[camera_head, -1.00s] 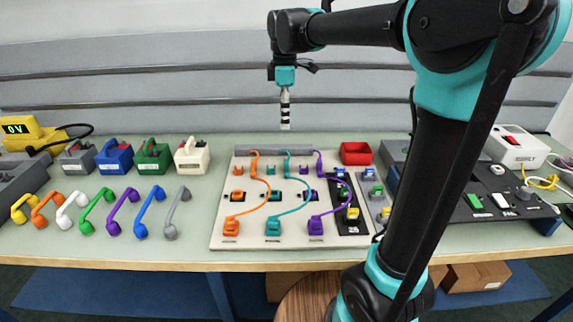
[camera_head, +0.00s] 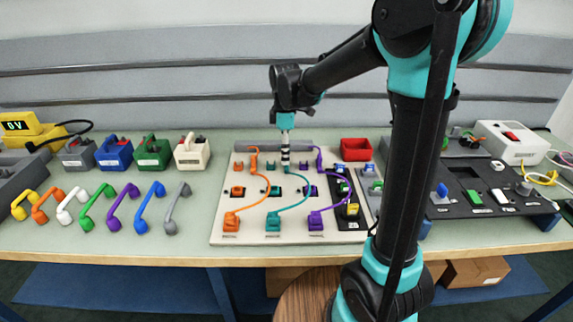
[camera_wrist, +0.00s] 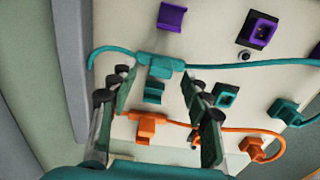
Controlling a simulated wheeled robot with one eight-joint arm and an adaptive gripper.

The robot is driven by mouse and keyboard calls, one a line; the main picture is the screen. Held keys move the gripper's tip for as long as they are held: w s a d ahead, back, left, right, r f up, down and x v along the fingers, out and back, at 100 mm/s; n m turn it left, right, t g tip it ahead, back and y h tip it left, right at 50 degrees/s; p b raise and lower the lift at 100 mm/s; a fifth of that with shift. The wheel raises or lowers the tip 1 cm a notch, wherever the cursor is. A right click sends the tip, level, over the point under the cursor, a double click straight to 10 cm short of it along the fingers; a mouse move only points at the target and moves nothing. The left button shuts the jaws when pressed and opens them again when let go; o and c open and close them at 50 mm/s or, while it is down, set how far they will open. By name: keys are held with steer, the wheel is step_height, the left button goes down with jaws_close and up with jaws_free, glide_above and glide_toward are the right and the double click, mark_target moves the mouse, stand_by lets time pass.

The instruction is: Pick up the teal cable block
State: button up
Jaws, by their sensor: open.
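The teal cable curves down the board in the head view, from behind my gripper (camera_head: 285,166) to a teal plug (camera_head: 273,223) at the board's front edge. In the wrist view, the teal cable block (camera_wrist: 160,66) sits on the cable just beyond and between my fingertips (camera_wrist: 160,86). My gripper is open and points down, with a finger on each side of that gap. A teal holder (camera_wrist: 153,93) lies between the fingers. Contact with the block cannot be told. The head view hides the block behind my gripper.
The board (camera_head: 222,225) also carries an orange cable (camera_head: 263,198) and a purple cable (camera_head: 344,190) on either side. The orange holder (camera_wrist: 150,129) is close to my fingers. Coloured handles and boxes are left, a black panel (camera_head: 470,202) right.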

steer(key=shift+f, duration=1.1)
steer(key=c, duration=1)
step_height(320, 180, up, 20)
steer(key=f, duration=0.1)
steer(key=shift+f, duration=2.7)
